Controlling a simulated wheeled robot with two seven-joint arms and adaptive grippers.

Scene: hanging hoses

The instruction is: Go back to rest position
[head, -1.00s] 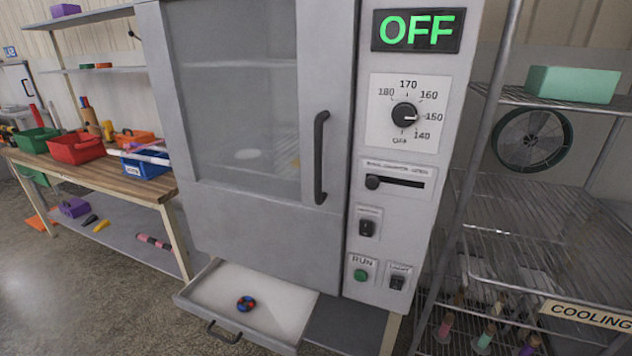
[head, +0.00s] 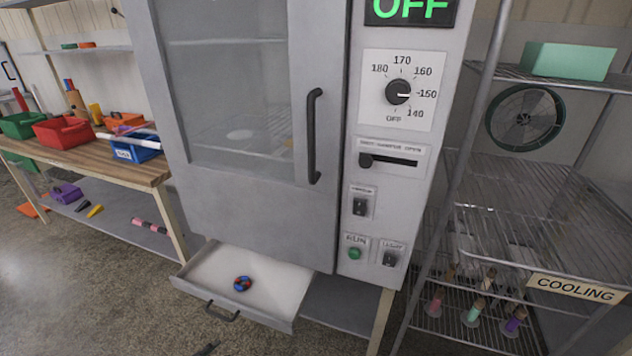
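Neither of my grippers shows clearly in the head view. A small dark shape lies at the bottom edge, too little of it to tell what it is. The grey oven (head: 250,215) stands in front of me with its glass door shut. Its display (head: 411,10) reads OFF in green, cut by the top edge. The dial (head: 398,92) points near 150. Below the door, a drawer (head: 205,290) is pulled out, with a small red and blue ring-like object (head: 242,284) in it.
On the right stands a wire rack (head: 560,260) with a COOLING sign (head: 577,288), a fan (head: 525,117) and a green box (head: 568,60). On the left is a wooden workbench (head: 110,170) with coloured bins. The floor (head: 100,270) at front left is clear.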

